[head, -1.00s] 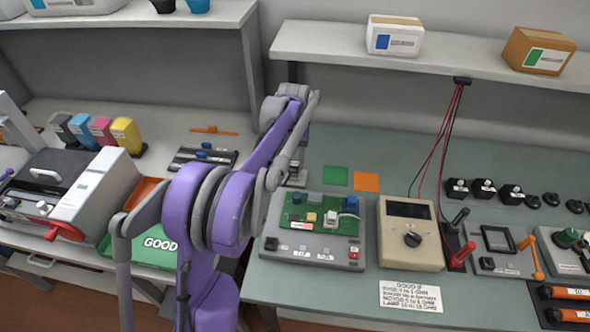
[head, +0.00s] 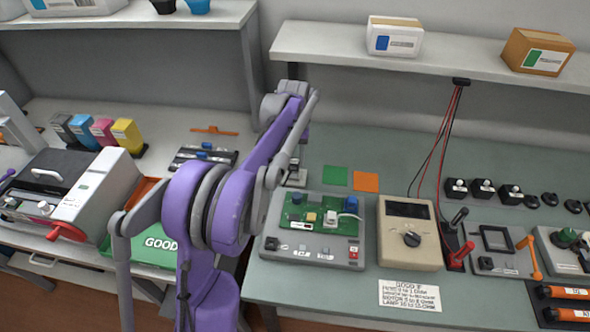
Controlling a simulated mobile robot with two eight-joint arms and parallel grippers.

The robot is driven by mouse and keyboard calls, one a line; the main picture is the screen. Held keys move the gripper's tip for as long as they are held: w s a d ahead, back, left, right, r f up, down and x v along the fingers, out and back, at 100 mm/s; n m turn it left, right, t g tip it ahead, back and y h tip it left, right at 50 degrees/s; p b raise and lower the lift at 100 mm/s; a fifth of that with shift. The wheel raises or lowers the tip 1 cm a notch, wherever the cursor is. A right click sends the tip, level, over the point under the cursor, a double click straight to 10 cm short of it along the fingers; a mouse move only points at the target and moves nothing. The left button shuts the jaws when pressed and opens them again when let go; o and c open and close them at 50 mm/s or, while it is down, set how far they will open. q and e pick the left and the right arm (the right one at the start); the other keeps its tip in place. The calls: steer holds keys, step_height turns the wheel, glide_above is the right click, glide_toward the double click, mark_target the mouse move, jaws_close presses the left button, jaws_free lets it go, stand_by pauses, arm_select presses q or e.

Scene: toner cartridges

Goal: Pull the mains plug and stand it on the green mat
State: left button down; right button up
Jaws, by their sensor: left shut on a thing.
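The green mat (head: 335,174) is a small flat square on the grey-green bench, right of my left arm, and looks bare. A small pale and dark fixture (head: 297,176) shows just left of the mat, partly covered by my forearm. My left gripper (head: 296,163) hangs at that spot, mostly hidden behind the purple and grey arm links. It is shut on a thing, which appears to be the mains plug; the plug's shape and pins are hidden. I cannot tell whether it is clear of its socket. My right gripper is not in view.
An orange square (head: 366,181) lies right beside the mat. A circuit-board unit (head: 315,250) and a beige meter (head: 410,250) stand in front. Red and black leads (head: 440,150) hang from the shelf (head: 440,65). The bench behind the mat is clear.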

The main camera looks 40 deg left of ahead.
mark_target(294, 161)
arm_select(q)
steer(key=shift+r+p, duration=0.65)
steer(key=shift+r, duration=0.6)
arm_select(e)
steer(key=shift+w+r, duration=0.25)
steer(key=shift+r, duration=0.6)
arm_select(q)
steer(key=shift+r+p, duration=0.95)
steer(key=shift+r, duration=1.05)
steer(key=shift+f, duration=0.1)
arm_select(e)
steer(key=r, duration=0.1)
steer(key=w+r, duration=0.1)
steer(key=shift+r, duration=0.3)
